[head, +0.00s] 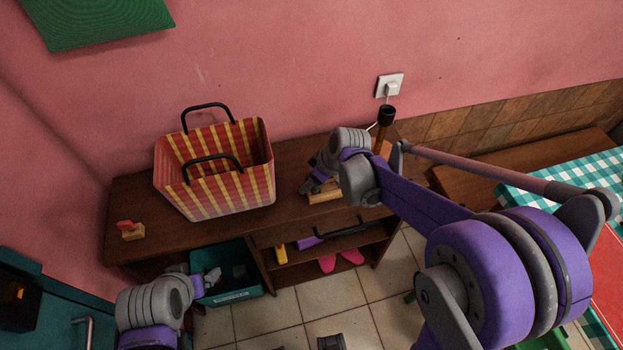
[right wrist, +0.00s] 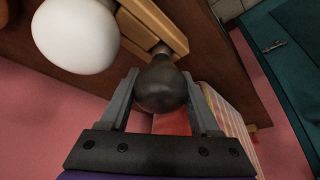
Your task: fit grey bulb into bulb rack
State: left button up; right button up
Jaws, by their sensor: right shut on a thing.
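The dark grey bulb (right wrist: 160,90) is between the fingers of my right gripper (right wrist: 160,78) in the right wrist view. Its narrow neck points at the wooden bulb rack (right wrist: 152,22) and meets its edge in the picture; I cannot tell whether it is seated. A large white bulb (right wrist: 75,36) is at the rack beside it. In the head view the rack (head: 325,194) is on the shelf top, with my right gripper (head: 312,184) over its left end; the grey bulb is hidden there. My left gripper (head: 207,281) is low, by the teal crate; its fingers are unclear.
A striped basket (head: 222,194) stands on the shelf top (head: 290,160) left of the rack. A small wooden block with a red part (head: 131,230) is at the left end. A teal crate (head: 228,293) and pink shoes (head: 340,260) are below. A checked table (head: 570,175) is at right.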

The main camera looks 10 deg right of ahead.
jog(key=shift+f, duration=0.25)
jog(key=o, duration=1)
jog(key=shift+o, duration=0.2)
jog(key=v, duration=1.1)
jog(key=shift+p, duration=0.35)
jog(key=shift+w, duration=0.15)
jog(key=s+d+f+m+t+h, duration=0.1)
jog(key=s+m, duration=0.3)
jog(key=s, duration=0.4)
jog(key=s+d+f+m+t+h, duration=0.1)
jog(key=s+f+m+h, duration=0.1)
jog(key=s, duration=0.7)
jog(key=shift+s+d+f+m, duration=0.35)
jog(key=shift+f+m, duration=0.1)
jog(key=shift+m, duration=0.75)
